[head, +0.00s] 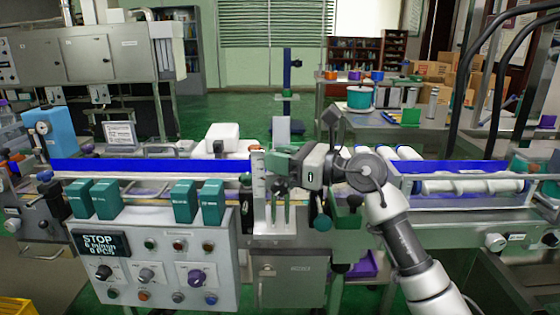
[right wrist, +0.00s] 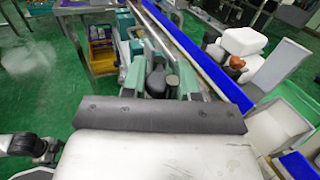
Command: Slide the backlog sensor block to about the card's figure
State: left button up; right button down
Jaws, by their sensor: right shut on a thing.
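My right gripper (head: 281,172) reaches in from the right at the middle of the conveyor, beside an upright white plate with markings (head: 260,190). It is shut on what looks like the sensor block, mostly hidden by the jaws. In the right wrist view a dark rounded knob (right wrist: 156,84) shows between teal parts just beyond the gripper's dark front edge. A small white card (head: 120,134) stands behind the belt at the left; its figure is too small to read. My left gripper is not in view.
Teal blocks stand in pairs along the front rail, one pair left (head: 107,200) and one nearer (head: 211,202). The blue belt (head: 150,166) runs behind them. White rolls (head: 470,185) lie at the right.

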jog(key=shift+r, duration=0.25)
jog(key=c, duration=1.1)
grip_release()
jog(key=shift+o, duration=1)
jog(key=shift+f, duration=0.15)
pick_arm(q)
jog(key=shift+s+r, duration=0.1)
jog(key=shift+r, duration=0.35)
pick_arm(e)
jog(key=v, duration=1.1)
